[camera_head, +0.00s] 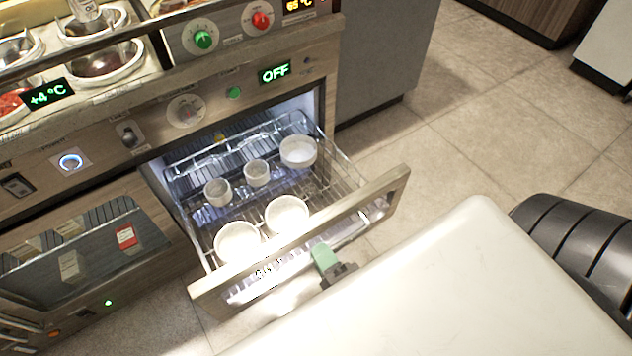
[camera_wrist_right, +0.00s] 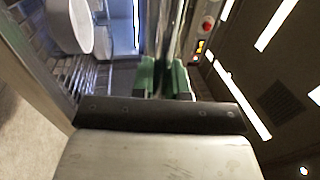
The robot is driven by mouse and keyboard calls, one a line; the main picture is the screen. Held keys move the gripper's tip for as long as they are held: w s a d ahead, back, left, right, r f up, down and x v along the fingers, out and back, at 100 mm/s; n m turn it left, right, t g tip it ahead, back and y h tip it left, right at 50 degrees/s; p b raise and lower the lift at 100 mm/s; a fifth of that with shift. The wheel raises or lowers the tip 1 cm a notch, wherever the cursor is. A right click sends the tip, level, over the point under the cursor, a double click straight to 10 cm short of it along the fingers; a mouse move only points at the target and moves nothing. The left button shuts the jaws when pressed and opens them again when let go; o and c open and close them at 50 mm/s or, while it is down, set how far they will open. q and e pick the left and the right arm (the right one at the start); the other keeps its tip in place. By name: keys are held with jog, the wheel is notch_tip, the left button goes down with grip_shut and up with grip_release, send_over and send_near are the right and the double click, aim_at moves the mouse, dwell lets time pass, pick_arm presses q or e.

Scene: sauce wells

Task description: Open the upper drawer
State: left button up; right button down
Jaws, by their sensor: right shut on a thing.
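The drawer is pulled well out of the lit cabinet under the OFF display. Its wood-framed front (camera_head: 374,196) has a clear window, and a wire basket stands behind it. Several white bowls and cups (camera_head: 298,152) are in the basket. My right gripper (camera_head: 323,256), with green fingertips, is at the drawer front. In the right wrist view its two green fingers (camera_wrist_right: 163,78) close around a thin upright-looking bar or edge of the drawer front. The exact grip is partly hidden. My left gripper is not in view.
The counter panel with the OFF display (camera_head: 275,72) and knobs is above the drawer. A glass-fronted compartment (camera_head: 85,245) is at the left. A grey cabinet side (camera_head: 375,65) stands right of the drawer. Tiled floor (camera_head: 480,125) is clear beyond it.

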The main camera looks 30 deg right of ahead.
jog(key=c, duration=1.1)
grip_release()
jog(key=shift+c, duration=0.2)
jog(key=s+f, duration=0.2)
jog(key=s, duration=0.8)
jog(key=shift+s+d, duration=0.2)
jog(key=shift+s, duration=0.15)
